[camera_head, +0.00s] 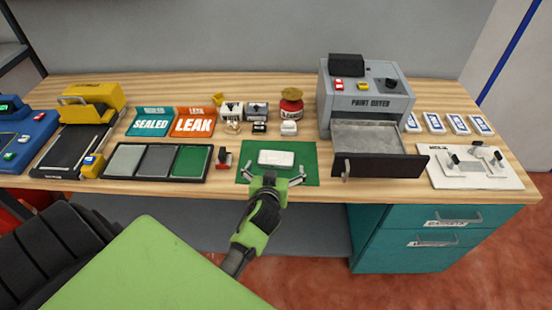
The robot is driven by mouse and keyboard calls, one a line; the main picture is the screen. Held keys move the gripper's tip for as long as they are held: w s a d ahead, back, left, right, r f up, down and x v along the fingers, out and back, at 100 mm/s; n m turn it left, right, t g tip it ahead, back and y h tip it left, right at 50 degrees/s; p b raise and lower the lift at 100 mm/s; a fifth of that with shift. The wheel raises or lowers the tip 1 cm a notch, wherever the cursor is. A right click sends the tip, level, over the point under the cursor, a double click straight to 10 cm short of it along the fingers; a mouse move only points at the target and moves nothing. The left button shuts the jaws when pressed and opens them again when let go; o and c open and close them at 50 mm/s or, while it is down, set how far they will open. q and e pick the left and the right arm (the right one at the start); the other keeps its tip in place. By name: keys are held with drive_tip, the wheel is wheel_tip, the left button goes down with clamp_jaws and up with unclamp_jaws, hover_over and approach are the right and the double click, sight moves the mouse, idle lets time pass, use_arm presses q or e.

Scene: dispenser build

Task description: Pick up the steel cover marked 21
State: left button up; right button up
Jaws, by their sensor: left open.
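A pale, rounded rectangular piece (277,158) lies flat on the green mat (308,172) at the front middle of the bench. It may be the steel cover, but no mark 21 can be read on it. My left gripper (275,173) is open, with its fingers spread at the near edge of the mat, just on the near side of the pale piece. Nothing is between its fingers. I cannot tell whether a finger touches the piece. My right gripper is not in view.
A dark three-section tray (110,176) lies left of the mat. The grey paint dryer (367,100) stands to the right with its drawer (380,167) pulled out. Small parts and a red jar (291,106) stand behind the mat. A white fixture plate (474,180) lies far right.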

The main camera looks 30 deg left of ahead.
sight(276, 160)
use_arm(q)
drive_tip(key=shift+s+a+f+p+x, duration=0.1)
drive_tip(key=shift+f+p+x, duration=0.05)
drive_tip(key=shift+x, duration=0.9)
drive_tip(key=shift+s+a+f+p+x, duration=0.1)
drive_tip(key=shift+s+f+x, duration=0.1)
drive_tip(key=shift+x, duration=0.85)
drive_tip(key=shift+s+f+p+x, duration=0.1)
drive_tip(key=shift+f+p+x, duration=0.05)
drive_tip(key=shift+x, duration=0.9)
drive_tip(key=c, duration=1.2)
